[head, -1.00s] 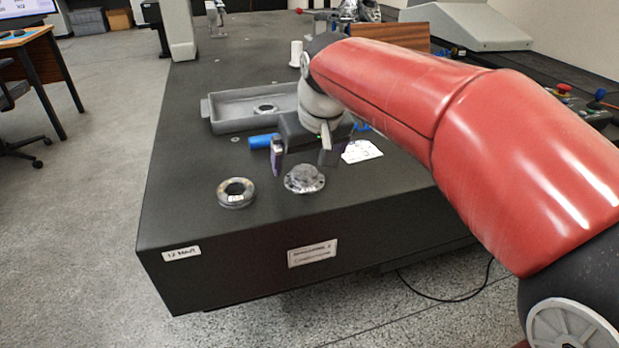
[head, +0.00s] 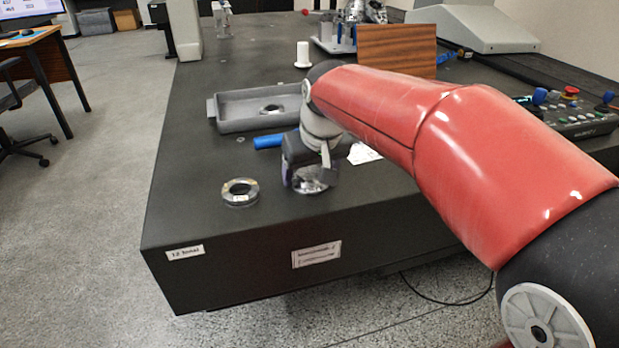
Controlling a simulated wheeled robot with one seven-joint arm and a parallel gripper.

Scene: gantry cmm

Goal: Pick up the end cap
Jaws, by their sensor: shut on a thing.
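The end cap (head: 309,186) is a silvery round flanged metal part on the dark table, near its front edge. My gripper (head: 308,180) points down over it and is shut on it, with one finger at its left side and one at its right. The gripper body and fingers hide the top of the end cap. The end cap appears to be at table height; I cannot tell whether it is clear of the surface.
A metal ring (head: 240,192) lies just left of the end cap. Behind are a blue cylinder (head: 268,141), a grey tray (head: 232,124) with a round part in it, and a white paper (head: 362,154). A white spool (head: 302,55) and a wooden block (head: 397,50) stand farther back.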

